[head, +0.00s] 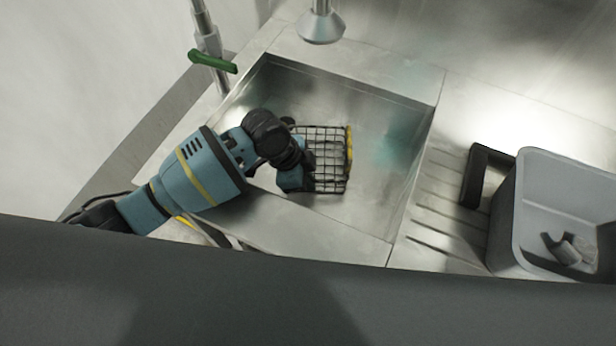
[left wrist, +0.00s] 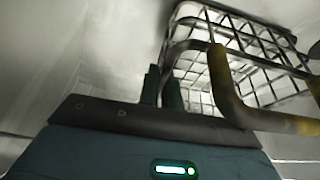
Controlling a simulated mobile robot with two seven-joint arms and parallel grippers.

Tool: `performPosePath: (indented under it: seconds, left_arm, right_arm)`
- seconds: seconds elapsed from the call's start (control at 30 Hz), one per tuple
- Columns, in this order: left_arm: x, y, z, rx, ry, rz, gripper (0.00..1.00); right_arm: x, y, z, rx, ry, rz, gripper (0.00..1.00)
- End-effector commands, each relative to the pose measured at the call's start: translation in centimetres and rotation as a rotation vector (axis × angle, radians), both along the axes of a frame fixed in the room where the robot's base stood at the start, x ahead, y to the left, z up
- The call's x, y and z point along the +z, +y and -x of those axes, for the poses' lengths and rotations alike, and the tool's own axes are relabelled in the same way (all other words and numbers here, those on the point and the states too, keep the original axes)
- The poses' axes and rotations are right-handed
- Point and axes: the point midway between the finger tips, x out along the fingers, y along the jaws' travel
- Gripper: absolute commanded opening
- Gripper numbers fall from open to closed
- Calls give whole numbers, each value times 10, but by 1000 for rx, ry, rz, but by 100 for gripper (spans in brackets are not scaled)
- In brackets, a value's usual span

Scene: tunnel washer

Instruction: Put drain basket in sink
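The drain basket (head: 328,160) is a dark wire-mesh basket with a yellow handle at its right side in the head view. It shows within the outline of the steel sink (head: 385,120); I cannot tell whether it touches the sink floor. My left gripper (head: 311,172) is at the basket's left side. In the left wrist view, the two dark fingers of the left gripper (left wrist: 162,90) are close together on a wire of the basket (left wrist: 245,40), with the yellow handle to the right. My right gripper is not in view.
A green lever (head: 212,61) on a pipe stands at the back left. A grey bin (head: 507,215) with a dark handle sits on the ridged drainboard (head: 430,225) at the right.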

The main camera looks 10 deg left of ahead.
Motion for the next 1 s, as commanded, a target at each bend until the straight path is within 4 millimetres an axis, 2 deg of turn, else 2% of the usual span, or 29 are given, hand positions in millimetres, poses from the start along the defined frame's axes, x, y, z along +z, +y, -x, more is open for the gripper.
performPosePath:
  seconds: [0.03, 0.17, 0.43, 0.57, 1.0]
  left_arm:
    - [0, 0, 0, 0, 0, 0, 12]
    - [0, 0, 0, 0, 1, 0, 27]
    - [1, 0, 0, 0, 0, 0, 27]
    - [9, 2, 0, -1, -1, -1, 27]
    - [84, 34, 2, 0, -3, 0, 27]
  right_arm:
    - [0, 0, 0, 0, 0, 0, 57]
    - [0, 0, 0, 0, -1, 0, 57]
    - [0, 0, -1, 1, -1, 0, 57]
    - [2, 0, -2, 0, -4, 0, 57]
    - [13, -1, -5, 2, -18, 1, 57]
